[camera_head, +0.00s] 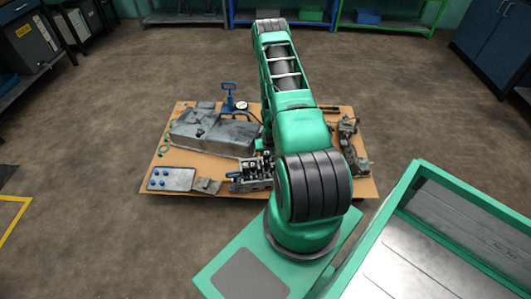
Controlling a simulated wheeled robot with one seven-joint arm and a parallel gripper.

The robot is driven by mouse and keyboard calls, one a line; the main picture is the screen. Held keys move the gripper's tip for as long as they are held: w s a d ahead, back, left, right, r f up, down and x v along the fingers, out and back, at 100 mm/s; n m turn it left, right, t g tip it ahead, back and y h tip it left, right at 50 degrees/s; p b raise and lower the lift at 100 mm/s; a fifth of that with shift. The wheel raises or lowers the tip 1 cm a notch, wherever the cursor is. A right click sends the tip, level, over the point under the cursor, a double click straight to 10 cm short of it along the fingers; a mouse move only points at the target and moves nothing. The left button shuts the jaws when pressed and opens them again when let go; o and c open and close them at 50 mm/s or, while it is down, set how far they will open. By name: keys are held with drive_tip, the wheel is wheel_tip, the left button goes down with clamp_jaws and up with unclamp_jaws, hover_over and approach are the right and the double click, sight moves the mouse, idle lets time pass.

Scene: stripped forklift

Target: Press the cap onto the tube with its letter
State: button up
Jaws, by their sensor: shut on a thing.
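A light grey plate (180,170) with several blue caps (163,172) lies at the front left of the cardboard sheet. A grey metal block with dark upright parts (250,180) sits to its right, close to my arm, with a small blue piece (232,176) at its left side. I cannot make out which part is the tube, and no letters are readable. My green arm reaches away over the sheet and covers its middle. My gripper is not seen; it is hidden behind the arm.
The cardboard sheet (150,155) also bears a large grey housing (215,134), a blue-handled device with a gauge (229,98) and dark metal parts (350,140) on the right. A green-framed tray (470,240) stands at the right. The floor around is open; shelves and cabinets line the edges.

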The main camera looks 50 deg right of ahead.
sight(267, 158)
drive_tip(key=shift+f, duration=2.4)
drive_tip(key=shift+s+a+f, duration=0.1)
drive_tip(key=shift+f, duration=0.05)
drive_tip(key=shift+f, duration=0.85)
drive_tip(key=shift+f, duration=0.7)
idle(2.5)
drive_tip(key=o, duration=1.2)
drive_tip(key=shift+c, duration=0.2)
drive_tip(key=shift+r, duration=0.1)
drive_tip(key=v, duration=1)
drive_tip(key=shift+s+r, duration=0.15)
drive_tip(key=shift+r, duration=0.05)
